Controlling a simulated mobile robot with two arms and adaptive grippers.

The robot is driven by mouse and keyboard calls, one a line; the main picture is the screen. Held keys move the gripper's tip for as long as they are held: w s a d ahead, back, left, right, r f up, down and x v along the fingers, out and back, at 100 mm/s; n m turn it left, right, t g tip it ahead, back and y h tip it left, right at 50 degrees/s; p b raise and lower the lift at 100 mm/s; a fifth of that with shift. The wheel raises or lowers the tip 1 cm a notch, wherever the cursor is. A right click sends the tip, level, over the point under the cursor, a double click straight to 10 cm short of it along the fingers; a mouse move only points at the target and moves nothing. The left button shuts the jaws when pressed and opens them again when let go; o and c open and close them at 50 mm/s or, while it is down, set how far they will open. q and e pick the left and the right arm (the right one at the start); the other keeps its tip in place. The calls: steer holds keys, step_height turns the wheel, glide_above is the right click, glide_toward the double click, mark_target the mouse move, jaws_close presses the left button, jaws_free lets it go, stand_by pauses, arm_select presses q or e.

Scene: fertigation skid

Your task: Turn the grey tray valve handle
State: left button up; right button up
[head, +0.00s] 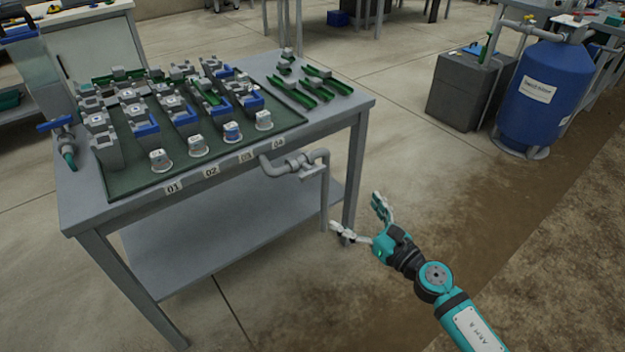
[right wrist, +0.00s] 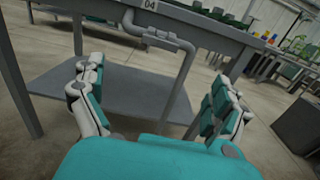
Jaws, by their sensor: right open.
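The grey tray valve (head: 296,163) sits on a grey pipe that leaves the table's front edge near label 04 and bends down. Its small grey handle (head: 314,172) sticks out at the front beside the pipe bend. In the right wrist view the valve (right wrist: 155,38) is beyond the fingers, near the top. My right gripper (head: 357,214) is open and empty, below and to the right of the valve in the head view and apart from it. It also shows in the right wrist view (right wrist: 157,85), fingers spread wide. My left gripper is not in view.
The grey table (head: 340,118) holds a green tray with several grey and blue blocks and cups. A blue-handled valve (head: 55,124) is at its left end. The downpipe (head: 325,205) hangs before the lower shelf (head: 215,235). A blue tank (head: 545,95) stands at right. Floor around my arm is clear.

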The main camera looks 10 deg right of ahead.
glide_toward(314, 175)
steer(key=b+x, duration=0.1)
steer(key=x, duration=0.8)
steer(key=shift+w+a, duration=0.1)
steer(key=shift+w, duration=0.15)
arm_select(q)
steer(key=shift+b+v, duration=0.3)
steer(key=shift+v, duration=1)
arm_select(e)
steer(key=shift+w+a+r, duration=0.1)
steer(key=shift+w+a, duration=0.2)
steer(key=shift+w, duration=0.25)
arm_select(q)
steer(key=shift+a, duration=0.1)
arm_select(e)
steer(key=c, duration=1.1)
